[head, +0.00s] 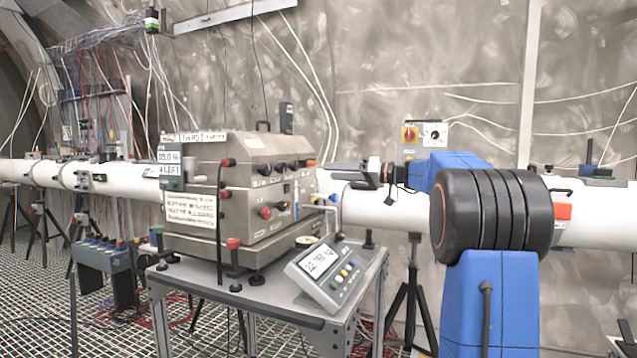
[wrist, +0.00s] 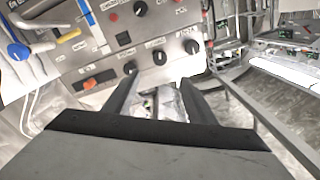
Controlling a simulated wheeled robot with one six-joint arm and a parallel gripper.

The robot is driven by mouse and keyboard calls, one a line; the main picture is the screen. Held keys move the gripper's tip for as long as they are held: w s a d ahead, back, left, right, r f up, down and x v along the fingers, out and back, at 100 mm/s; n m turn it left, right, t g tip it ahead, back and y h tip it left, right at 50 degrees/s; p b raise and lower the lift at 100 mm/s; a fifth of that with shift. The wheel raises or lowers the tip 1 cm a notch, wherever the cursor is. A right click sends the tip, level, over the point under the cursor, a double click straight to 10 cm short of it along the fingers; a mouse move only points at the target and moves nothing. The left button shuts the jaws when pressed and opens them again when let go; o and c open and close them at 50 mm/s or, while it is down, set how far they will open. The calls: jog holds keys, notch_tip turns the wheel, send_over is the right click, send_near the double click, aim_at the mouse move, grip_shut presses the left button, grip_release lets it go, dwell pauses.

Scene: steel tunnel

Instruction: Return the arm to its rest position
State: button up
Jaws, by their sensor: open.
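My blue arm (head: 490,290) with its black joint reaches in from the right in the head view. My gripper (head: 345,174) is at its far end, level with the upper right side of a grey metal box (head: 245,185) and in front of the white pipe. In the wrist view my gripper (wrist: 160,90) has two dark fingers spread apart with nothing between them. Beyond the fingertips is the box's panel (wrist: 112,58) with black knobs, an orange switch and colored handles. I cannot tell the exact gap to the panel.
The box stands on a grey metal table (head: 255,298) with a control console (head: 328,270) at its front right. The white pipe (head: 400,210) runs behind on tripods. A red rotary switch (head: 409,134) is mounted above it.

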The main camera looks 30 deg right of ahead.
jog(key=s+a+f+m+g+h, duration=0.1)
jog(key=s+a+f+g+h, duration=0.15)
jog(key=s+a+f, duration=0.7)
jog(key=s+a+f+m+g+h, duration=0.15)
jog(key=s+a+f+g, duration=0.25)
jog(key=s+a+f, duration=0.5)
jog(key=s+f+g+h, duration=0.1)
jog(key=s+f+h, duration=0.3)
jog(key=s+f, duration=0.6)
jog(key=s+a+f+g+h, duration=0.1)
jog(key=s+f+h, duration=0.2)
jog(key=s+f, duration=0.8)
jog(key=s, duration=0.8)
jog(key=shift+s+a+f+h, duration=0.2)
jog(key=shift+a+h, duration=0.1)
jog(key=shift+h, duration=0.1)
jog(key=shift+c, duration=0.6)
